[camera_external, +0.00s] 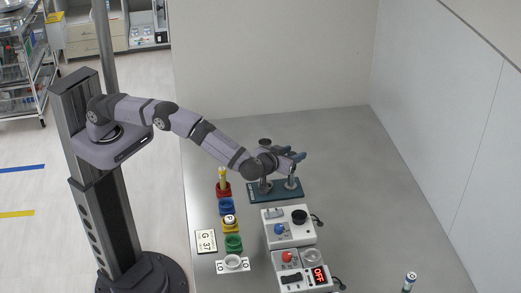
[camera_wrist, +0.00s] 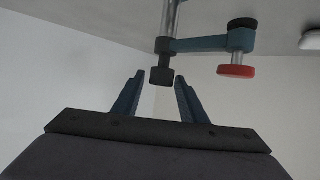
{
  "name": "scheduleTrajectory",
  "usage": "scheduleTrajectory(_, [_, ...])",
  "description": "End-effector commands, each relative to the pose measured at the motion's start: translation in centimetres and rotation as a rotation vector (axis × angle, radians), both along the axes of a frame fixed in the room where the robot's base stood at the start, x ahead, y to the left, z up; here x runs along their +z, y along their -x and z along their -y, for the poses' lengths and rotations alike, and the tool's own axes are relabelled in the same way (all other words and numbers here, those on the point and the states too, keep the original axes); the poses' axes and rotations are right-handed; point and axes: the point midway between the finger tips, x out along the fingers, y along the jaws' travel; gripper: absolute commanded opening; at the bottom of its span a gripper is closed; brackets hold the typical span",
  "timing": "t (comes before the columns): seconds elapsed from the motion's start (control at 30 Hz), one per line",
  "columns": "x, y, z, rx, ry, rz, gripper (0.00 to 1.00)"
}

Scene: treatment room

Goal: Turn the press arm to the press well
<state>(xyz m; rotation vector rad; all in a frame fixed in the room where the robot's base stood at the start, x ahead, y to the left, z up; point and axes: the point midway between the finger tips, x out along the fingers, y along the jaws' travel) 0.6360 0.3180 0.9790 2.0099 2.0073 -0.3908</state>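The press stands on a dark teal base (camera_external: 276,191) on the table, with upright metal parts on it. In the wrist view the blue-teal press arm (camera_wrist: 204,44) reaches sideways from a metal post (camera_wrist: 168,18). It carries a black end piece (camera_wrist: 162,76) near the post and a red disc (camera_wrist: 235,71) at its outer end. My gripper (camera_external: 298,156) is above the press in the external view and partly hides the press arm. In the wrist view my gripper (camera_wrist: 158,82) is open, its fingertips on either side of the black end piece, with no clear contact. I cannot identify the press well.
Left of the press is a row of coloured holders, including a red one (camera_external: 223,189) and a green one (camera_external: 234,243). Control boxes (camera_external: 289,228) with knobs and a red display stand in front. A small battery-like cylinder (camera_external: 409,281) is at lower right.

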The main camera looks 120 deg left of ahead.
Motion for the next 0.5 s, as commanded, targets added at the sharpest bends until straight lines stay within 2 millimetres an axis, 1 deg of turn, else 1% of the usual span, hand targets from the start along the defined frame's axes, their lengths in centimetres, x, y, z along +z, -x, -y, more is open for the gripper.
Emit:
scheduleTrajectory(0.33, [-0.2,0.0,0.2,0.0,0.004,-0.002,0.44])
scheduleTrajectory(0.5, [0.1,0.0,1.3,0.0,0.005,-0.001,0.44])
